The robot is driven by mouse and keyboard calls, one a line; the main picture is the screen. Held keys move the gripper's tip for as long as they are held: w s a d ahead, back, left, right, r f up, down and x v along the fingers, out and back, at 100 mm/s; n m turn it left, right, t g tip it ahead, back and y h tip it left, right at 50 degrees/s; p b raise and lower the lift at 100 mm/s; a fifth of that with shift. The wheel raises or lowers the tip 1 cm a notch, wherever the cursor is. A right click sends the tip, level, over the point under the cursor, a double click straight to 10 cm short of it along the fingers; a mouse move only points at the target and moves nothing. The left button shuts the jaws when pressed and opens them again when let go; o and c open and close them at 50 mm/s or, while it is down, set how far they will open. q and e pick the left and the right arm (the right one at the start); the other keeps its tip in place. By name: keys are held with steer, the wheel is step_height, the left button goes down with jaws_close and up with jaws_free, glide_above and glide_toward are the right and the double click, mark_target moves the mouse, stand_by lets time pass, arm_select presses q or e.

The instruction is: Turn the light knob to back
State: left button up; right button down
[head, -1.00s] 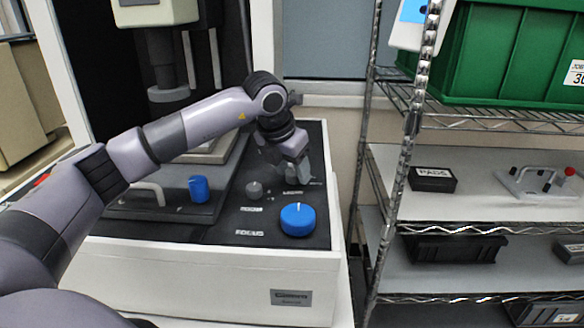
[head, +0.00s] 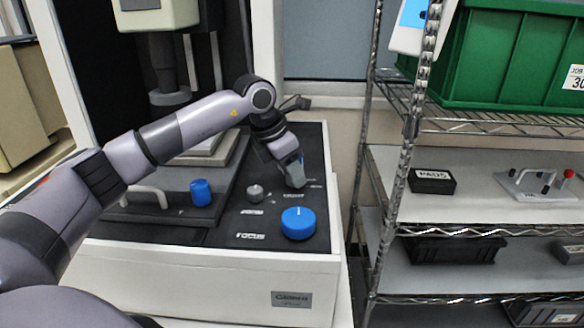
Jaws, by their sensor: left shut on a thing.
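My left gripper (head: 297,183) reaches down onto the dark control panel (head: 222,225) behind the large blue focus knob (head: 298,223). It is shut on a small control that its fingers almost wholly hide; this appears to be the light knob. The white label by the fingertips is too small to read for certain, and the knob's pointer direction cannot be seen. A small grey knob (head: 254,192) stands free to the left of the gripper. My right gripper is not in view.
A blue cylindrical knob (head: 201,191) and a pale curved handle (head: 146,195) sit at the panel's left. A wire shelf rack (head: 405,170) stands close on the right, with a green bin (head: 500,52) and a black box (head: 432,180).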

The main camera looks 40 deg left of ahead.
arm_select(q)
steer(key=shift+r+m+h, duration=0.2)
steer(key=shift+m+h, duration=0.1)
steer(key=shift+m, duration=0.5)
steer(key=shift+w+a+m+p, duration=0.1)
steer(key=shift+m+p, duration=0.4)
steer(key=shift+m, duration=0.1)
steer(key=shift+m+g+h, duration=0.3)
steer(key=shift+m+g, duration=0.1)
steer(key=shift+m, duration=0.2)
steer(key=o, duration=1.1)
steer(key=shift+f, duration=0.1)
steer(key=shift+c, duration=0.2)
steer(key=v, duration=0.7)
